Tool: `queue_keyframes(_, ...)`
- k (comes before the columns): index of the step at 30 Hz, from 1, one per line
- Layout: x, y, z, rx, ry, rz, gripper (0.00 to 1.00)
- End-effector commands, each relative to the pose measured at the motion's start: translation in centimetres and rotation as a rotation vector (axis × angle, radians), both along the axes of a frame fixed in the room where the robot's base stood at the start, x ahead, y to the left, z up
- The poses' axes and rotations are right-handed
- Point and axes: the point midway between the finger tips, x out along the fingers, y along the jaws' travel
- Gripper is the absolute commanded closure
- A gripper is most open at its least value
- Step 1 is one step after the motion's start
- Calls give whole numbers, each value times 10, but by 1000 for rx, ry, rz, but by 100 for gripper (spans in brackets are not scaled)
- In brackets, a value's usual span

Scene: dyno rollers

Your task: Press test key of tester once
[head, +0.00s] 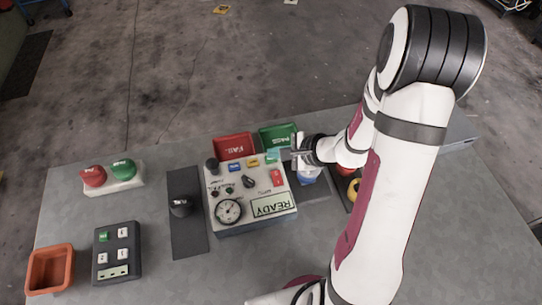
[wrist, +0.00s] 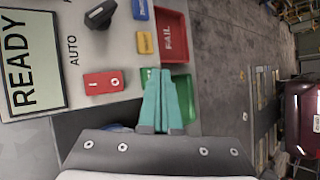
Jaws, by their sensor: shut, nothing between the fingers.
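The tester (head: 250,222) is a light grey box on the table with a gauge, knobs, a red rocker switch and a display reading READY. Along its far edge is a row of keys: a blue key (wrist: 141,10), a yellow key (wrist: 145,42) and a green key (wrist: 146,74). Their small labels are too small to read for certain. My gripper (wrist: 165,72) has its teal fingers shut and empty, with the tips right beside or over the green key, partly hiding it. Whether they touch it I cannot tell. In the head view my gripper (head: 277,154) is at the tester's far right corner.
A red FAIL tray (head: 233,145) and a green PASS tray (head: 278,136) stand behind the tester. A dark plate with a black knob (head: 181,207), a keypad box (head: 117,252), an orange bin (head: 50,270) and a red-and-green button box (head: 113,184) lie left.

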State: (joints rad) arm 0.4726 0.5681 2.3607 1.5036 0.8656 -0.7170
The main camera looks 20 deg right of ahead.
Motion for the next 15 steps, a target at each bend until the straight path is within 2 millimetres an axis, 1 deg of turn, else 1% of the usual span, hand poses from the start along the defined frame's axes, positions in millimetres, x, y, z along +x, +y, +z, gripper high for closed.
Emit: queue_keyframes(15, 0, 0, -5, 0, 0, 0, 100)
